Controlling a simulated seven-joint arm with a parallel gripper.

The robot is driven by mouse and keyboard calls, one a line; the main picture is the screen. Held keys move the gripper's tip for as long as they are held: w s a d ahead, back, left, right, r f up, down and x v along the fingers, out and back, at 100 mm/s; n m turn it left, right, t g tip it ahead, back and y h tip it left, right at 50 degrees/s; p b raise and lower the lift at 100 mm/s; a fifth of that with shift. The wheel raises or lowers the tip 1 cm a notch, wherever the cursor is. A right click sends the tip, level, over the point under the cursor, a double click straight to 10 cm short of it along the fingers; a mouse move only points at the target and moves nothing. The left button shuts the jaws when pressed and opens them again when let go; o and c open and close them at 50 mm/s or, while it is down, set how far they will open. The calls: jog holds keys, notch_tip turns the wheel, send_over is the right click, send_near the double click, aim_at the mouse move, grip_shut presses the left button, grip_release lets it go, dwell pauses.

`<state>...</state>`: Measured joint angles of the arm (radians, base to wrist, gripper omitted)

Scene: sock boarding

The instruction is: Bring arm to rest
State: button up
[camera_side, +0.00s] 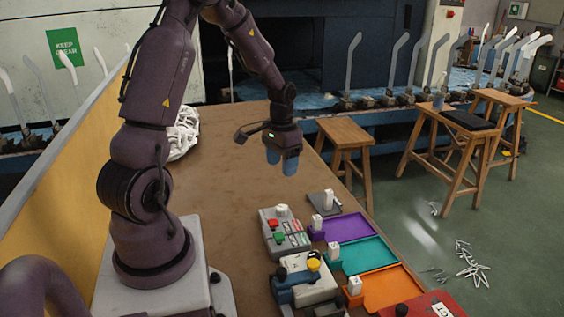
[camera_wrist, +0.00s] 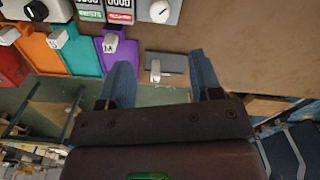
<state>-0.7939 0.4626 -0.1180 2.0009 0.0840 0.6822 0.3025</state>
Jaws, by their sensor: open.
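My arm stands at the left of the brown table (camera_side: 225,185) and reaches over it. My gripper (camera_side: 282,167) hangs above the table, pointing down, near its far right edge. In the wrist view the two blue fingers of my gripper (camera_wrist: 165,80) are spread apart with nothing between them. Nothing touches the fingers in either view.
Control boxes (camera_side: 285,232) and purple (camera_side: 345,227), teal (camera_side: 368,254) and orange (camera_side: 390,288) trays line the table's right edge. A white bundle (camera_side: 183,133) lies behind my arm. Wooden stools (camera_side: 345,133) stand beyond the table. The table's middle is clear.

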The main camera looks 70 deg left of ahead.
jog(key=s+d+r+m+t, duration=0.1)
jog(key=s+d+r, duration=0.3)
jog(key=d+r, duration=0.5)
jog(key=s+d+r+m+t, duration=0.2)
jog(key=s+d+r+t, duration=0.2)
jog(key=d+r, duration=0.6)
jog(key=d, duration=0.4)
jog(key=shift+s+d+m+t, duration=0.25)
jog(key=shift+s+m+t, duration=0.05)
jog(key=shift+s, duration=0.05)
dwell(0.4)
